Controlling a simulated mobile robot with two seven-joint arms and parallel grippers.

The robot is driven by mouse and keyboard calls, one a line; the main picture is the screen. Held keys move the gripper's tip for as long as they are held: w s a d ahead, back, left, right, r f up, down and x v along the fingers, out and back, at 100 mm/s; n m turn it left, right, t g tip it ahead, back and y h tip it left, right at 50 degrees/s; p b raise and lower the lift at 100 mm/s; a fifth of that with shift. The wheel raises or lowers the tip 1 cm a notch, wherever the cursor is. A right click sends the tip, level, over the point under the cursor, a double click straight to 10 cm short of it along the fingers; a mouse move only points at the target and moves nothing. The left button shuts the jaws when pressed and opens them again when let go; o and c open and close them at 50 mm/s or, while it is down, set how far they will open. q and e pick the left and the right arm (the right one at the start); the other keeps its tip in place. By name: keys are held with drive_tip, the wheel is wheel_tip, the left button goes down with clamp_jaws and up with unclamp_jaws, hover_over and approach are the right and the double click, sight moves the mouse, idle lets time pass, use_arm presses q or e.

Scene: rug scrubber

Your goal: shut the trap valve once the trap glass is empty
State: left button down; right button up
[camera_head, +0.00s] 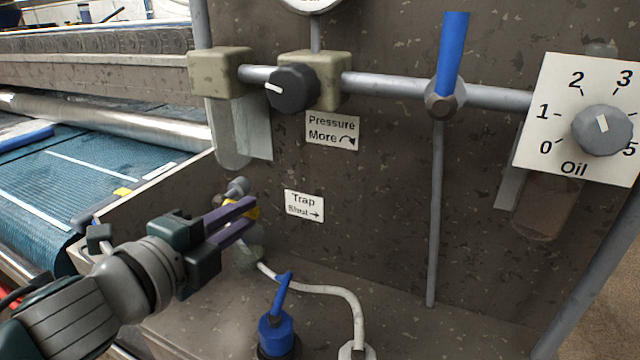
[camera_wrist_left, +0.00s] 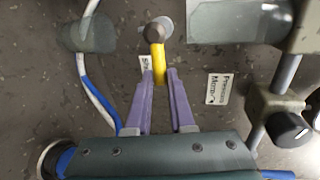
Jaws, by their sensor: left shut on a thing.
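The trap glass (camera_head: 234,138) is a clear bowl hanging under the left olive block; I see no liquid line in it. It also shows in the left wrist view (camera_wrist_left: 238,22). The trap valve has a grey body (camera_head: 238,187) below the glass and a yellow handle (camera_wrist_left: 157,62). In the left wrist view the handle points from its pivot towards my gripper. My left gripper (camera_head: 248,215) is shut on the yellow handle, its purple fingers hiding much of it in the head view. The trap label (camera_head: 304,205) reads "Shut" with an arrow to the right. My right gripper is out of view.
The pressure knob (camera_head: 292,88) and a blue lever (camera_head: 453,55) sit on the pipe above. The oil dial (camera_head: 601,130) is at the right. Below the valve are a pale hose (camera_head: 330,290) and a blue-handled fitting (camera_head: 277,332). A blue rug (camera_head: 90,195) lies at the left.

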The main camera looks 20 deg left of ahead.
use_arm(q)
drive_tip(key=c, duration=0.8)
unclamp_jaws()
drive_tip(key=v, duration=1)
drive_tip(key=shift+p, duration=0.35)
drive_tip(key=p+v, duration=0.1)
drive_tip(key=v, duration=0.8)
